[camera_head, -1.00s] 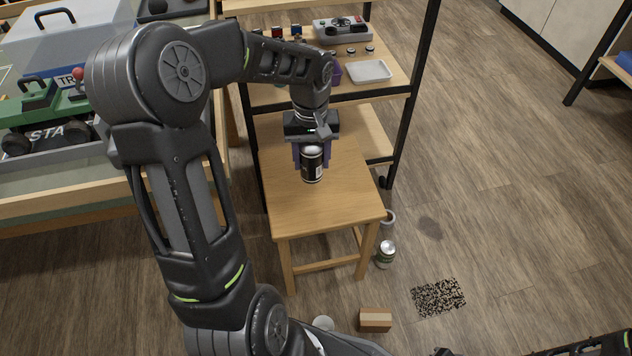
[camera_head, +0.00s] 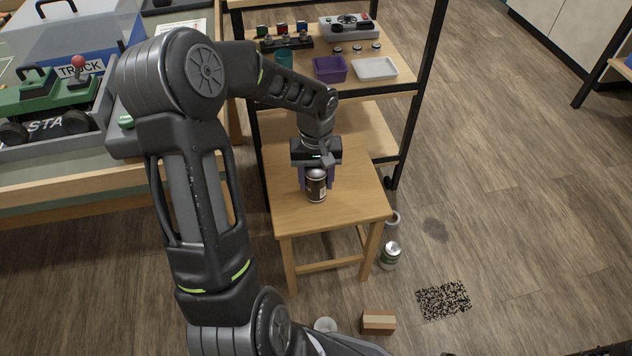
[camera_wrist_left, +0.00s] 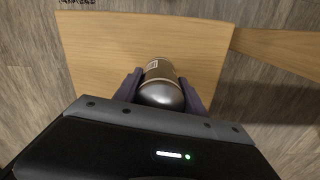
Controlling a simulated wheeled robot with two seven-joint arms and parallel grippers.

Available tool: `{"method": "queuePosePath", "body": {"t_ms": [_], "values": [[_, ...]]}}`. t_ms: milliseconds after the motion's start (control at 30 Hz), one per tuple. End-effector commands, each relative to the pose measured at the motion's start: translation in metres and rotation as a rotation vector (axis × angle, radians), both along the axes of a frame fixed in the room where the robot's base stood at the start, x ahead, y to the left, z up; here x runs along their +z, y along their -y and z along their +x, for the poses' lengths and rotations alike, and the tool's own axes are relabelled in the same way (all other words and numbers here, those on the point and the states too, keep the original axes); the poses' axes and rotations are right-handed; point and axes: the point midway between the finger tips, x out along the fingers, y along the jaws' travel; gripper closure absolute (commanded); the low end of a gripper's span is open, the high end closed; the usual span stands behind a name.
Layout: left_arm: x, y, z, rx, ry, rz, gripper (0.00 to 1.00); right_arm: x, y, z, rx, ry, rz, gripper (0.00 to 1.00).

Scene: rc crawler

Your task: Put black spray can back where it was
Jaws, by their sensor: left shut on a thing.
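My left gripper (camera_head: 317,184) is shut on a dark can (camera_head: 316,188) with a silver top and a pale label band. The can is upright between the purple fingers, over the middle of the wooden stool's seat (camera_head: 350,205). I cannot tell whether its base touches the seat. In the left wrist view the can (camera_wrist_left: 161,88) sits between both fingers, its silver dome toward the camera, with the seat (camera_wrist_left: 100,45) behind it. My right gripper is not in view.
A shelf behind the stool carries a purple bin (camera_head: 329,69), a white tray (camera_head: 375,68) and small jars. Another can (camera_head: 390,255), a cardboard box (camera_head: 378,321) and a speckled patch (camera_head: 444,300) are on the floor. A workbench (camera_head: 110,192) stands left. Floor at right is mostly clear.

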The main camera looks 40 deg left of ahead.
Motion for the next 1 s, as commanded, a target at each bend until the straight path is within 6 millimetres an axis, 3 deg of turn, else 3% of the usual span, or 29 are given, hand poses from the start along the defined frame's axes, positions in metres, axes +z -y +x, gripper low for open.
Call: {"method": "queuePosePath", "body": {"t_ms": [367, 400, 667, 1000], "values": [[-0.0042, 0.0000, 0.0004, 0.000, 0.001, 0.000, 1.00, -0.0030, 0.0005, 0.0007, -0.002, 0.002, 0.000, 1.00], [-0.0047, 0.0001, 0.0003, 0.000, 0.001, 0.000, 0.51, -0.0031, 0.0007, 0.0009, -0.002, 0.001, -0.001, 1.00], [-0.0036, -0.0001, 0.0001, 0.001, 0.001, 0.001, 0.30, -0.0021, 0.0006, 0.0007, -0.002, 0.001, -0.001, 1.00], [0.0012, -0.0004, 0.0001, 0.001, 0.001, 0.001, 0.30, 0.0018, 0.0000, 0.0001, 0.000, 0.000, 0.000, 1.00]]}}
